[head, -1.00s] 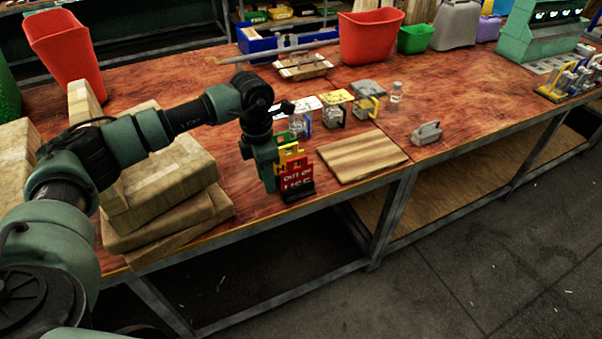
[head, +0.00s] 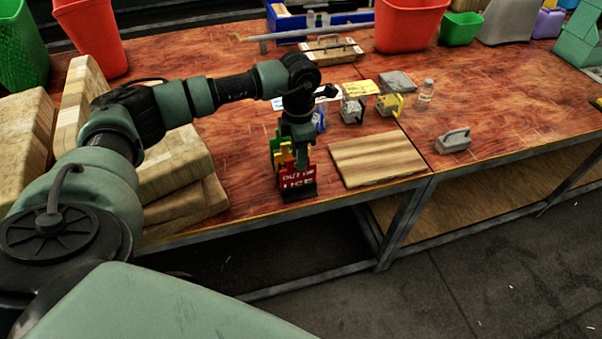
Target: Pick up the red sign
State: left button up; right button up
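The red sign (head: 298,181) reads "OUT OF USE" and stands upright in a small dark holder near the front edge of the wooden table. A yellow sign (head: 284,155) and a green one stand just behind it. My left gripper (head: 303,158) points down right over the signs, at the top of the red sign and partly behind it. Its fingertips are small and mixed up with the signs, so I cannot tell whether they are open or touch the red sign. My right gripper is out of view.
A striped wooden board (head: 377,159) lies close to the right of the signs. Stacked wooden blocks (head: 180,165) stand to the left. Padlock-like items (head: 388,104), a clear bottle (head: 425,93) and a grey-handled block (head: 454,141) sit further right. Red bins stand at the back.

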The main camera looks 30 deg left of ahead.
aim_at(298, 175)
pick_arm(q)
jog(key=f+p, duration=0.1)
jog(key=f, duration=0.1)
jog(key=s+f+p, duration=0.1)
jog(key=f, duration=0.1)
jog(key=shift+d+f, duration=0.15)
jog(key=shift+f, duration=0.65)
jog(key=shift+w, duration=0.1)
grip_shut()
